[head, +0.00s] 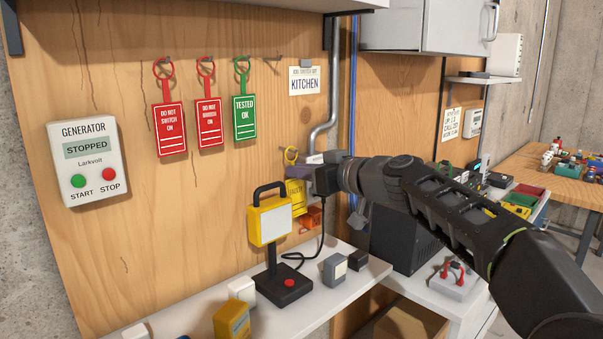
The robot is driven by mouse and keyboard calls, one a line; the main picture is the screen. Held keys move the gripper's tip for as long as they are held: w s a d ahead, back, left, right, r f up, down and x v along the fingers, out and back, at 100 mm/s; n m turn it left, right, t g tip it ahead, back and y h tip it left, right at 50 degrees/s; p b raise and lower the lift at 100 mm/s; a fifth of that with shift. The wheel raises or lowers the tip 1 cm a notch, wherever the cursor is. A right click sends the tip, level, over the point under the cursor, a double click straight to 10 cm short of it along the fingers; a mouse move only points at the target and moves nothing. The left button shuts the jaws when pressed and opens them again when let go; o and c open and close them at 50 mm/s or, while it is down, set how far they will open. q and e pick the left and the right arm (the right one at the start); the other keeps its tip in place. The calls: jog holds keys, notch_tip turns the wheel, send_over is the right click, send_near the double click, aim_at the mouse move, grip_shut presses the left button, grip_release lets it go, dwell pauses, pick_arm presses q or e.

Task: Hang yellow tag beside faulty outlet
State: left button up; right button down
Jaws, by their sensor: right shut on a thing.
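The gripper and wrist hide part of the tag and of the panel behind. I cannot tell whether the ring is on a hook. I cannot make out the faulty outlet; a small orange thing (312,217) shows just below the tag. My left gripper is not in view.
Two red tags (170,128) and a green tag (244,117) hang on hooks, with an empty hook (274,58) beside them. A KITCHEN sign (304,81) and grey pipe are above. The yellow work lamp (270,222) stands close on the white shelf (345,294).

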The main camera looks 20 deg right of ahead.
dwell(0.4)
jog(key=c, duration=1.5)
grip_release()
jog(key=shift+s, duration=0.1)
jog(key=b+v, duration=0.2)
jog(key=v, duration=0.5)
jog(key=shift+s+d+b, duration=0.15)
jog(key=shift+s+b, duration=0.15)
jog(key=shift+b, duration=0.1)
